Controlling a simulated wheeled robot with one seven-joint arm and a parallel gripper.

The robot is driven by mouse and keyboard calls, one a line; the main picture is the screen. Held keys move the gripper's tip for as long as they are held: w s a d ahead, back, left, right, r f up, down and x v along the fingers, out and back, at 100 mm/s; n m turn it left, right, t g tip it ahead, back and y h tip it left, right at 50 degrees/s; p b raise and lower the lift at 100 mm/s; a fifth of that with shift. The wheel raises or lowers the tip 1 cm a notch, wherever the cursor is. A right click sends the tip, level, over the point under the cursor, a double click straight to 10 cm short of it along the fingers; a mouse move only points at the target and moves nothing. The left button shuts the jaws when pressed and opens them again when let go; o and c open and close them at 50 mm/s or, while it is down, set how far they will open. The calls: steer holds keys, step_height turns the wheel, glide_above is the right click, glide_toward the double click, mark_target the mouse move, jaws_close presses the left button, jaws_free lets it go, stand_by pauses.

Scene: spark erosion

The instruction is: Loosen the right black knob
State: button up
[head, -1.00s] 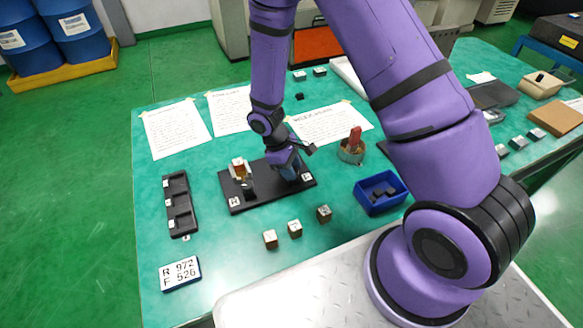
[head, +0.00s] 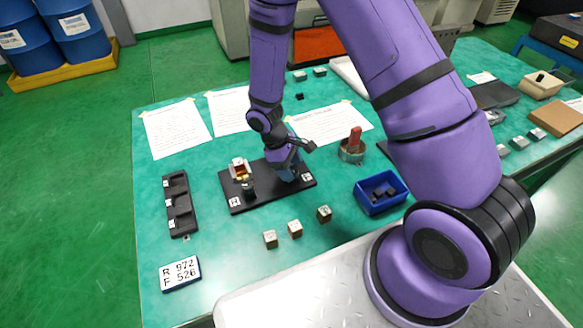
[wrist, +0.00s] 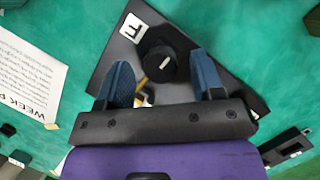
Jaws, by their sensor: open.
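The right black knob (wrist: 160,64) shows in the wrist view as a round black knob with a white line on top. It sits on the dark plate (wrist: 118,62), near a white label. My gripper (wrist: 161,72) is open, with one blue finger on each side of the knob and gaps between; contact is not visible. In the head view my gripper (head: 288,174) is over the right end of the black plate (head: 262,197) and hides the knob. A small fixture (head: 241,170) with white and gold parts stands at the plate's left end.
A black slotted tray (head: 179,205) lies left of the plate. Several small blocks (head: 295,228) stand in front. A blue bin (head: 381,207) and a round container with a red-handled item (head: 352,149) are to the right. Paper sheets lie behind.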

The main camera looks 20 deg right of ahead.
steer(key=v, duration=1)
steer(key=s+d+r+m+t+y, duration=0.1)
steer(key=s+d+r+m+t, duration=0.15)
steer(key=r, duration=0.85)
steer(key=s+d+r+m+t+y, duration=0.15)
steer(key=s+d+r, duration=0.25)
steer(key=r, duration=0.8)
steer(key=s+d+r+m+t, duration=0.1)
steer(key=s+r+m+t, duration=0.1)
steer(key=s+r, duration=0.3)
steer(key=s+d+r+m+t, duration=0.2)
steer(key=s+r, duration=0.4)
steer(key=s, duration=0.5)
steer(key=shift+s+d+r+m+y, duration=0.2)
steer(key=shift+s+d+m+y, duration=0.2)
steer(key=shift+m, duration=0.2)
